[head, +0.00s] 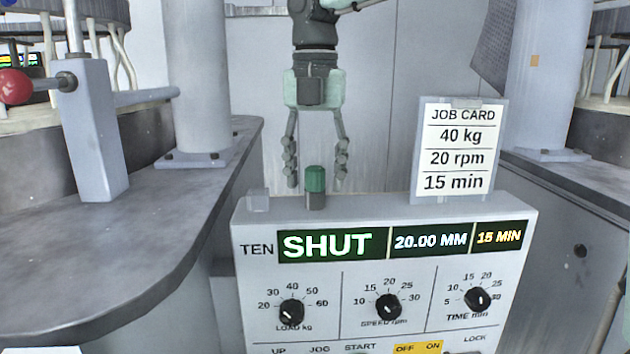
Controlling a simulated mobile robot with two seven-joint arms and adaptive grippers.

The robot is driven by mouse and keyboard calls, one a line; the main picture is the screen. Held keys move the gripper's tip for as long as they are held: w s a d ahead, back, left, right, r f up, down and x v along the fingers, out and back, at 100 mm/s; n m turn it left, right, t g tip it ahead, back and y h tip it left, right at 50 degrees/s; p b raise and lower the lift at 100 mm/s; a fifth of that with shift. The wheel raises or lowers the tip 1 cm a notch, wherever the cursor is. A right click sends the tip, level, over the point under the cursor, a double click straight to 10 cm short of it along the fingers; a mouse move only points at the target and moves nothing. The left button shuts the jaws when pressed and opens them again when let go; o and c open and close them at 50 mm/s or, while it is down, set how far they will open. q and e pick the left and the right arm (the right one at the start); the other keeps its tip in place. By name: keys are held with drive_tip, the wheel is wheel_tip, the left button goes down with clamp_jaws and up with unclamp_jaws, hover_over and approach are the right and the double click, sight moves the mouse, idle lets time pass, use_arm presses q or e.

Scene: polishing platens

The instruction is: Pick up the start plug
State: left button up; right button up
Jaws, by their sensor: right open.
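The start plug (315,179) is a small green cap, upright on a dark stub at the top of the control box (240,232), towards its left. My right gripper (315,180) comes down from above with its fingers open. One finger shows on each side of the green plug, with a gap on both sides. I cannot tell exactly how the fingertips line up in depth with the plug. My left gripper is not in view.
The panel shows a display (333,245) reading SHUT, with three knobs below. A job card (458,150) stands on the box's right end, close to my right gripper. A grey table (130,235) lies left, with a post and red-knobbed lever (15,87).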

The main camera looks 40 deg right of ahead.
drive_tip(key=shift+c, duration=0.4)
clamp_jaws()
drive_tip(key=shift+r, duration=0.1)
